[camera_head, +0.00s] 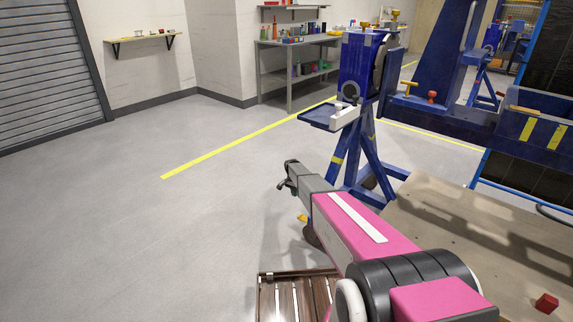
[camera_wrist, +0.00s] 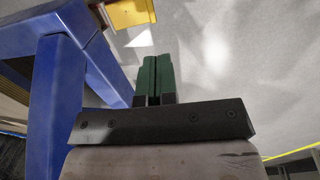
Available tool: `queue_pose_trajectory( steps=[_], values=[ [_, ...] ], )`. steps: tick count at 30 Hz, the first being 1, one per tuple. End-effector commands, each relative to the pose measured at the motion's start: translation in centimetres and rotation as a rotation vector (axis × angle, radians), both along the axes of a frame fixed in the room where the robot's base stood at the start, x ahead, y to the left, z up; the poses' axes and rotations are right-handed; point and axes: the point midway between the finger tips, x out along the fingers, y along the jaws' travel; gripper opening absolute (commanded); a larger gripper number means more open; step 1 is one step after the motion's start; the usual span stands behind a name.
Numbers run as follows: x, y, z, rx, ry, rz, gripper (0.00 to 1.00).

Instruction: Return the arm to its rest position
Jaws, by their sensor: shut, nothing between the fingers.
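My gripper (camera_head: 288,178) is at the end of my pink and grey arm, held out over the grey floor to the left of the blue rotary jig (camera_head: 362,68). In the wrist view, its two green fingers (camera_wrist: 154,80) are pressed together with nothing between them. Blue beams of a frame (camera_wrist: 52,100) fill the left side of that view, close beside the fingers but apart from them. In the head view, the fingertips are small and dark, and my arm hides part of the floor.
A wooden table (camera_head: 480,235) with a red cube (camera_head: 546,303) lies at the right. A slatted wooden pallet (camera_head: 292,296) is below my arm. The jig's blue legs (camera_head: 348,160) stand just right of the gripper. Open floor (camera_head: 150,220) lies to the left.

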Motion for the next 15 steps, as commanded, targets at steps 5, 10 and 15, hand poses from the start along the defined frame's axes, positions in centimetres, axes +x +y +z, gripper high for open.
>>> queue_pose_trajectory(
  steps=[5, 10, 15],
  values=[
    [-3.7, -0.6, 2.3, 0.011, -0.001, 0.048, 0.00],
    [-11.9, -1.8, 7.5, 0.042, -0.007, 0.176, 0.00],
    [-20.6, -2.9, 12.6, 0.072, -0.017, 0.329, 0.00]
  ],
)
